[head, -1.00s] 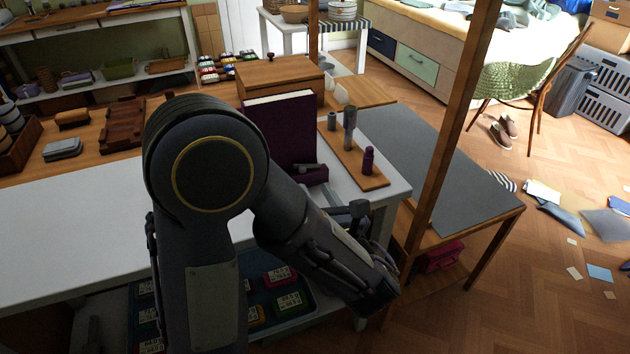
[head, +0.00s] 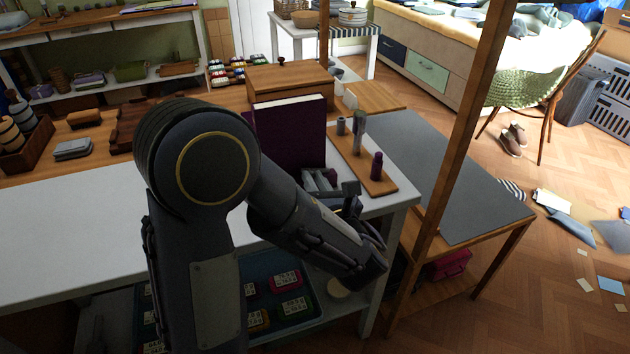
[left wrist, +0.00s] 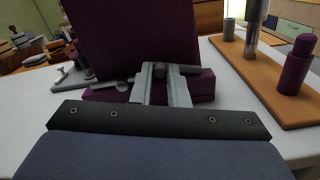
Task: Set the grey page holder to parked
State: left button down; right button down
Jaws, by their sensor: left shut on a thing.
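A dark purple book (head: 290,135) stands upright on the white table in a purple stand, whose front ledge (left wrist: 203,85) shows in the left wrist view. The grey page holder (left wrist: 112,86) is a short bar low in front of the book, partly hidden by my fingers. My left gripper (left wrist: 161,84) is at the ledge, its grey fingers shut on the page holder. In the head view my left gripper (head: 325,182) shows small in front of the book, partly hidden by my forearm. My right gripper is in neither view.
A wooden board (head: 362,158) with upright pegs and a purple bottle (head: 376,166) lies right of the book. A wooden box (head: 290,85) stands behind. A wooden post (head: 460,130) rises at the right. The white table's left part (head: 70,235) is clear.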

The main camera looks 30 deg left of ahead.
pick_arm(q)
jog(key=shift+f+n+b, duration=0.6)
jog(key=shift+n+b, duration=0.2)
jog(key=shift+b, duration=0.1)
jog(key=shift+s+a+f+n+b, duration=0.15)
jog(key=shift+n+b, duration=0.3)
jog(key=shift+n, duration=0.35)
jog(key=c, duration=1.4)
grip_release()
jog(key=v, duration=0.8)
jog(key=shift+p, duration=0.45)
